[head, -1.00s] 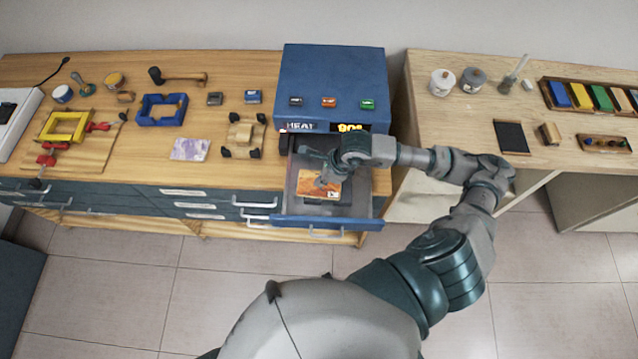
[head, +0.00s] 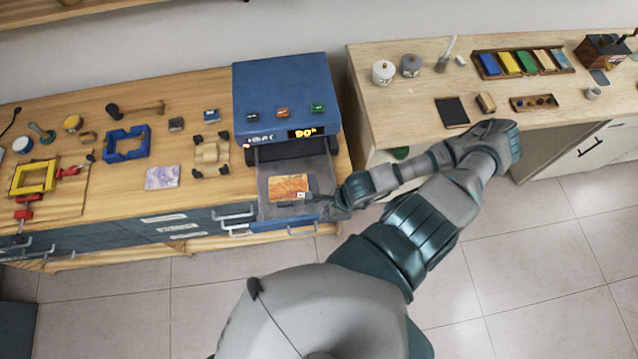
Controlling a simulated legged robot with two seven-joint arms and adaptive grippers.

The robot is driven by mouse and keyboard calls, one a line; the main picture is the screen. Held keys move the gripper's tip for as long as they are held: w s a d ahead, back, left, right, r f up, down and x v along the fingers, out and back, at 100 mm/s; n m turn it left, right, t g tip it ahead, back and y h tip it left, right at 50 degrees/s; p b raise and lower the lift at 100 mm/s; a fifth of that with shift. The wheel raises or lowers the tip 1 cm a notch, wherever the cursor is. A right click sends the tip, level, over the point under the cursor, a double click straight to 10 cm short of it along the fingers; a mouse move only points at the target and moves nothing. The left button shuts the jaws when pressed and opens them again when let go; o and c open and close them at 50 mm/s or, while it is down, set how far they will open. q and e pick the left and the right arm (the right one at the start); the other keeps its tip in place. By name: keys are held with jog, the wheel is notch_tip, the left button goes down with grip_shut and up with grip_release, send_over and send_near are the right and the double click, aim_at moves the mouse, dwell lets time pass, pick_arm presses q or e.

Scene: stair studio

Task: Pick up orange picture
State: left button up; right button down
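The orange picture (head: 287,187) is a small flat card lying in the open grey drawer of the blue heat machine (head: 284,95). My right gripper (head: 308,197) is at the picture's front right edge, low over the drawer. It is small and partly blurred in the head view, so I cannot tell whether its fingers are apart or hold the edge. My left gripper is outside the view.
The drawer (head: 262,207) sticks out past the front of the left wooden bench. A purple picture (head: 162,177), a wooden block with dark feet (head: 211,154) and a blue frame (head: 127,143) lie to its left. A black pad (head: 452,111) lies on the right bench.

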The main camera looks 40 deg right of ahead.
jog(key=shift+d, duration=0.15)
jog(key=shift+c, duration=1.9)
grip_release()
